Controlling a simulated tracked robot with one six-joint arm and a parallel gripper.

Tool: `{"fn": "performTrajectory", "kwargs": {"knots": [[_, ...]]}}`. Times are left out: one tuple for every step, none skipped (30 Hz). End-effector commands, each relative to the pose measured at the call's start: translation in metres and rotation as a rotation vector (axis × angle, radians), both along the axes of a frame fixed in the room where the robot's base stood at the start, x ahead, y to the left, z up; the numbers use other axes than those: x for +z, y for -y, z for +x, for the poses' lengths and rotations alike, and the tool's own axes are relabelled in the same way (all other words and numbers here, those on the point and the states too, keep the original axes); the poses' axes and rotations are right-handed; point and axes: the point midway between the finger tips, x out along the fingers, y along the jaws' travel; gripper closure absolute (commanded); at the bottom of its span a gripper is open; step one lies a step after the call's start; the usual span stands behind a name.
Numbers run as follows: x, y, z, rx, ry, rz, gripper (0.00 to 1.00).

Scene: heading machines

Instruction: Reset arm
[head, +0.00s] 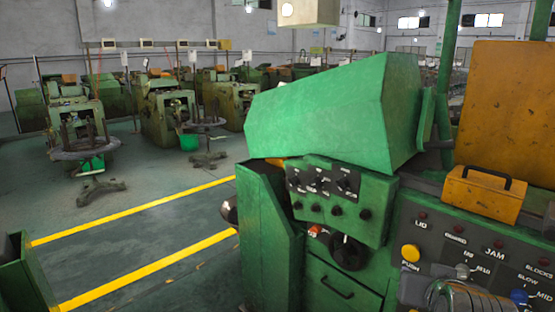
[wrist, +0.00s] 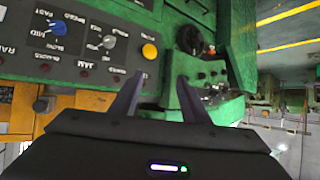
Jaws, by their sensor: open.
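My gripper (wrist: 161,78) shows in the wrist view with its two dark fingers spread apart and nothing held between them. It faces a green heading machine (head: 330,110) and its grey control panel (wrist: 90,45), which appears turned over in the wrist view. The panel's yellow push button (wrist: 149,51) lies just beyond the left fingertip; I cannot tell the gap. The same button shows in the head view (head: 410,253). My gripper cannot be made out clearly in the head view.
A knob box (head: 335,198) juts from the machine's front. An orange cover with a handle (head: 485,193) sits above the panel. Yellow floor lines (head: 150,275) and open floor lie to the left. Several other machines (head: 165,110) stand behind.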

Motion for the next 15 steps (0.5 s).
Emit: {"fn": "performTrajectory", "kwargs": {"knots": [[-0.004, -0.018, -0.005, 0.039, -0.036, 0.012, 0.58], [-0.007, -0.028, -0.009, 0.058, -0.061, 0.019, 0.58], [-0.011, -0.040, -0.015, 0.084, -0.095, 0.028, 0.58], [-0.014, -0.049, -0.020, 0.104, -0.120, 0.034, 0.58], [-0.017, -0.058, -0.025, 0.123, -0.146, 0.039, 0.58], [-0.021, -0.069, -0.033, 0.148, -0.180, 0.046, 0.58], [-0.023, -0.077, -0.039, 0.167, -0.206, 0.049, 0.58], [-0.026, -0.085, -0.045, 0.185, -0.233, 0.053, 0.58], [-0.030, -0.095, -0.054, 0.209, -0.268, 0.056, 0.58], [-0.032, -0.102, -0.061, 0.227, -0.293, 0.059, 0.58], [-0.035, -0.109, -0.068, 0.245, -0.320, 0.062, 0.58], [-0.037, -0.118, -0.078, 0.267, -0.355, 0.064, 0.58], [-0.040, -0.123, -0.086, 0.284, -0.381, 0.065, 0.58], [-0.042, -0.129, -0.093, 0.298, -0.405, 0.066, 0.58], [-0.044, -0.135, -0.103, 0.316, -0.435, 0.065, 0.58]]}}
